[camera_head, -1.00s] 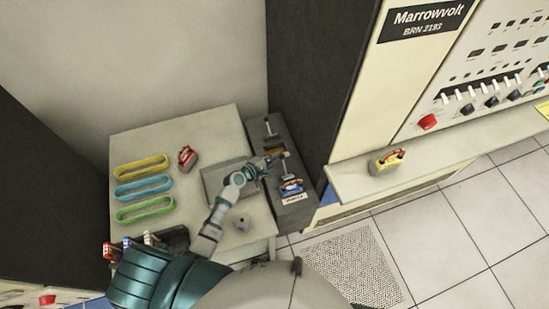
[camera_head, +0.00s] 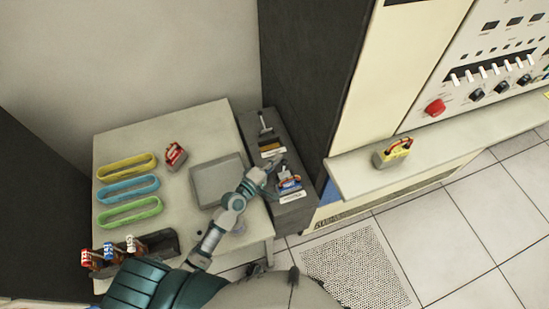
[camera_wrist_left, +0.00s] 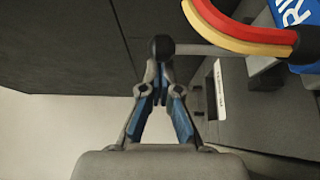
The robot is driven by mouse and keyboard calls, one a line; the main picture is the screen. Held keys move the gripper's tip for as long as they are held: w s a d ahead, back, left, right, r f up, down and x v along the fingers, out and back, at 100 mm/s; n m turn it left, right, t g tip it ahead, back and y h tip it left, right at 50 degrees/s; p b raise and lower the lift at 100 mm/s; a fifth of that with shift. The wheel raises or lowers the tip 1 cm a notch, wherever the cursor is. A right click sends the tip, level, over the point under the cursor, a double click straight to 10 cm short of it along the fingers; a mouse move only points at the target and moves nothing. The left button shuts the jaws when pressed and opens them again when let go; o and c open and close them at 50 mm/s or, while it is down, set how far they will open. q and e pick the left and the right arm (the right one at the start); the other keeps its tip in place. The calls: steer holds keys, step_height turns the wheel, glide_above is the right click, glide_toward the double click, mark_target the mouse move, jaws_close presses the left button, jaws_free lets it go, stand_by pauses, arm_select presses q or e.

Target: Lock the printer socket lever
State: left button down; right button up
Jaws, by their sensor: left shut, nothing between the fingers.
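The printer socket lever shows in the left wrist view as a metal rod (camera_wrist_left: 212,50) with a black ball knob (camera_wrist_left: 162,47). My left gripper (camera_wrist_left: 161,78) is shut and empty, its fingertips right at the knob; I cannot tell whether they touch it. In the head view the gripper (camera_head: 272,165) is over the dark grey socket box (camera_head: 296,215), partly hiding this lever. A blue plug (camera_head: 290,184) with a red and yellow cable sits in the near socket, and shows beside the rod in the wrist view (camera_wrist_left: 298,14). My right gripper is not in view.
A second lever (camera_head: 264,124) stands at the box's far end. The pale table (camera_head: 150,140) holds yellow, blue and green rings, a red plug (camera_head: 175,155) and a grey square panel (camera_head: 218,180). A dark cabinet (camera_head: 310,80) rises close behind the box.

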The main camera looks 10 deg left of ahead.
arm_select(q)
steer(key=shift+s+d+m+b, duration=0.2)
steer(key=shift+s+m+b, duration=0.1)
steer(key=shift+m, duration=0.1)
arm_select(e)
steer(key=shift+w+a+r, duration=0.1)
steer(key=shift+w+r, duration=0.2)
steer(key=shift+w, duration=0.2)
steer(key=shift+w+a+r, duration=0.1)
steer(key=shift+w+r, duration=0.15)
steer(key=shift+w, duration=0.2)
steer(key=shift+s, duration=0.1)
